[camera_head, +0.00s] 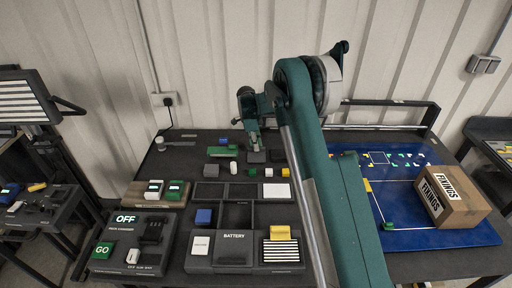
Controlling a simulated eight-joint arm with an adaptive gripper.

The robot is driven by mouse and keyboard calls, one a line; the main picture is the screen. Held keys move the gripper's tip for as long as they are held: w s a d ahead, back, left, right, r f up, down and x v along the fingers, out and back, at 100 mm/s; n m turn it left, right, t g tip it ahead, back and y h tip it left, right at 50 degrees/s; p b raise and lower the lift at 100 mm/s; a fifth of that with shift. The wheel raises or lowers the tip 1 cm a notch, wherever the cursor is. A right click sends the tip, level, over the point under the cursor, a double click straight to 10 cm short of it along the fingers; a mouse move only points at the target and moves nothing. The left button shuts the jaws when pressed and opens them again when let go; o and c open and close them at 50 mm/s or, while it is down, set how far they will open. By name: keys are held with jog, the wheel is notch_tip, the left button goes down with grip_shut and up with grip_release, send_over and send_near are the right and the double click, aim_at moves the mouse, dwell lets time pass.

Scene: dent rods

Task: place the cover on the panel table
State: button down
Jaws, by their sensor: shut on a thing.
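My gripper (254,146) is near the back middle of the dark table (330,111), pointing down. It is shut on a small dark grey piece (257,157), low over the tabletop or touching it; I cannot tell which. This piece may be the cover, but it is too small to be sure. The black panel marked BATTERY (235,237) lies at the front, with several square recesses. I cannot tell which surface is the panel table. My green arm hides part of the table's middle.
Small green, white and dark blocks lie around my gripper. An OFF/GO switch box (127,262) sits at front left. A blue board (400,187) with a FIXINGS carton (452,195) fills the right side. A side table (40,208) stands at left.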

jog(key=shift+f, duration=0.3)
jog(key=c, duration=2.5)
grip_release()
jog(key=shift+r, duration=0.15)
jog(key=r, duration=0.4)
jog(key=a+r, duration=0.1)
jog(key=r, duration=0.7)
jog(key=shift+a, duration=0.4)
